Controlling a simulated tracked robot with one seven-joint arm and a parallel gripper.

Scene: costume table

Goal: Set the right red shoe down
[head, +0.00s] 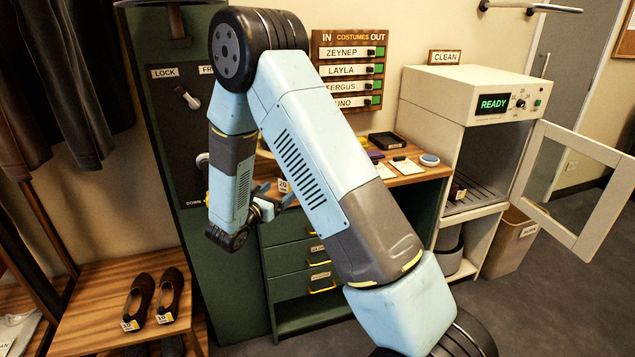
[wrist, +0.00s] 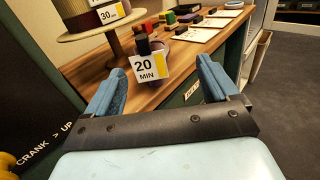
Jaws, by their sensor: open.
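My gripper (wrist: 162,82) is open, its two blue fingers apart with nothing between them. In the head view my gripper (head: 272,199) is at the left end of the wooden counter, partly behind my arm. Just beyond the fingertips in the wrist view, a dark reddish item (wrist: 181,53) stands on the counter behind a "20 MIN" tag (wrist: 150,67). The tag hides much of it, and I cannot tell if it is a red shoe. Two dark brownish-red shoes (head: 139,299) (head: 171,291) sit side by side on the bench at lower left, each with a tag.
The wooden counter (wrist: 190,62) holds small items and papers farther back.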

